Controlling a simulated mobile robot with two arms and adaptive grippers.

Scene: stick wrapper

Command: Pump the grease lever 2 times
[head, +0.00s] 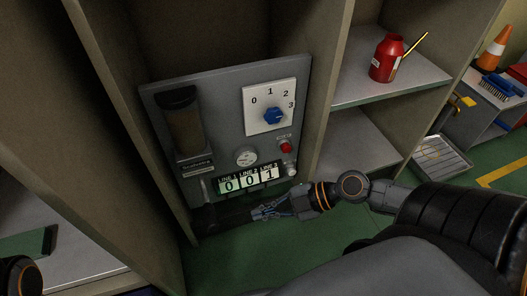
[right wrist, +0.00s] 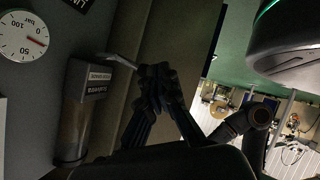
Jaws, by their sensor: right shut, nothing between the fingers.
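The grey grease panel (head: 225,118) stands in the cabinet, with a grease cylinder (head: 185,128) at its left. In the right wrist view, a short pale metal lever (right wrist: 118,61) sticks out beside the label of the cylinder (right wrist: 80,125). Its end is close to my right gripper's dark fingers (right wrist: 158,88); I cannot tell whether they touch. In the head view my right gripper (head: 262,211) is low in front of the panel, below the counters (head: 249,180), which read 0, 0, 1. It is shut and empty. My left gripper is out of view.
The panel also carries a blue selector knob (head: 274,115), a pressure gauge (head: 246,157) and a red button (head: 286,147). A red can (head: 387,60) stands on the right shelf. Cabinet walls flank the panel. An orange cone (head: 495,48) stands farther right.

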